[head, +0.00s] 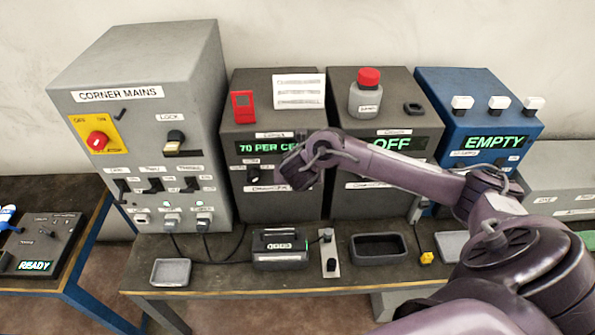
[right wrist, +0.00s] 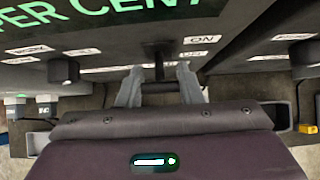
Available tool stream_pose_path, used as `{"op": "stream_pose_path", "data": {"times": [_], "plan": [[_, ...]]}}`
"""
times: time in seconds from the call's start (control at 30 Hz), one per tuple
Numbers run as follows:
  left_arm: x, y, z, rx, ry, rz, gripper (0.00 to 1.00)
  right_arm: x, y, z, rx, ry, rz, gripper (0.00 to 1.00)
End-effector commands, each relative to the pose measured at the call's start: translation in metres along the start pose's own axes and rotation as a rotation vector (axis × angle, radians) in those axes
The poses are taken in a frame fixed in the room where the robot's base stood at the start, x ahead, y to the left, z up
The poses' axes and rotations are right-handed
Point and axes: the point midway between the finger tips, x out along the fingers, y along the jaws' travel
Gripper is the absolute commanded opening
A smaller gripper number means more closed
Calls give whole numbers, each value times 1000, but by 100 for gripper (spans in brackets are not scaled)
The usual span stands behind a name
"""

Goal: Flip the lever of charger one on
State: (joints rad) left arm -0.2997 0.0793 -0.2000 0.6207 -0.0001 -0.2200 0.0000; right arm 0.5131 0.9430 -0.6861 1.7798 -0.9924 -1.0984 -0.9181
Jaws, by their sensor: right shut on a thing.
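Charger one appears to be the dark grey box (head: 235,200) whose green display (head: 262,147) reads "70 PER CE…", the rest covered by my arm. My right gripper (head: 293,172) is at its front face, below the display. The right wrist view shows my right gripper's fingers (right wrist: 159,86) shut on a dark lever (right wrist: 158,62) with a crossbar. An "ON" label (right wrist: 202,40) is just right of the lever. In the head view my gripper hides the lever. My left gripper is not in view.
A dark box (head: 350,203) reading "OFF" stands beside charger one, with a red-capped bottle (head: 367,92) on top. The grey Corner Mains cabinet (head: 140,70) is left, the blue "EMPTY" box (head: 455,90) right. A dark knob (right wrist: 63,70) sits left of the lever. The bench (head: 205,275) holds trays and devices.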

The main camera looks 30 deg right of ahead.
Motion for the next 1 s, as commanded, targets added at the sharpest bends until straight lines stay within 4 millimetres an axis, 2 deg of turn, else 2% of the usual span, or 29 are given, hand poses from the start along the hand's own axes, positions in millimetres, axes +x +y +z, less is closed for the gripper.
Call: {"op": "stream_pose_path", "data": {"times": [0.37, 0.4, 0.57, 0.87, 1.0], "plan": [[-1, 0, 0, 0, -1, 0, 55, 0, 0, 1, 1, 2, 1, 10], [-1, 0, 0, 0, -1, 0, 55, 0, 0, 1, 1, 2, 1, 35], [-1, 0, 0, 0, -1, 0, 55, 0, 0, 1, 1, 2, 0, 55], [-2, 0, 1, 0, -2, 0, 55, -2, 0, 1, 1, 2, 1, 55], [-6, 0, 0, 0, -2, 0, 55, -15, 1, 2, 1, 3, 2, 55]]}}
